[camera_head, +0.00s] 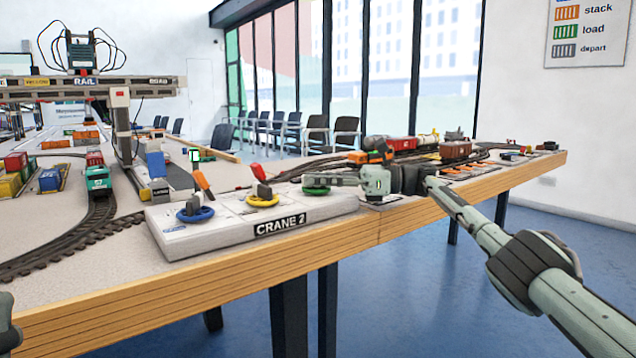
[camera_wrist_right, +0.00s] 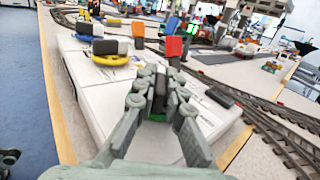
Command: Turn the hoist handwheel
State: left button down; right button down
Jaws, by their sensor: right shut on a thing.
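The CRANE 2 control box (camera_head: 255,232) lies at the table's front edge with a blue handwheel (camera_head: 196,214), a yellow handwheel (camera_head: 262,201) and a green handwheel (camera_head: 315,191). No label that I can read tells which is the hoist wheel. My right gripper (camera_head: 318,180) reaches in from the right and is shut at the green handwheel. In the right wrist view, the fingers (camera_wrist_right: 162,90) hide most of the green wheel. Only a sliver of my left arm shows at the lower left edge of the head view; its fingers are out of sight.
A model gantry crane (camera_head: 80,85) stands at the left over curved track with a teal locomotive (camera_head: 97,177). Orange and red levers rise behind the handwheels. More track with a red wagon (camera_head: 396,143) lies beyond my right gripper. Open blue floor is in front of the table.

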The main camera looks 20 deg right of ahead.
aim_at(351, 194)
jog(key=shift+a+r, duration=0.1)
jog(key=c, duration=1.6)
grip_release()
jog(key=shift+v, duration=3.75)
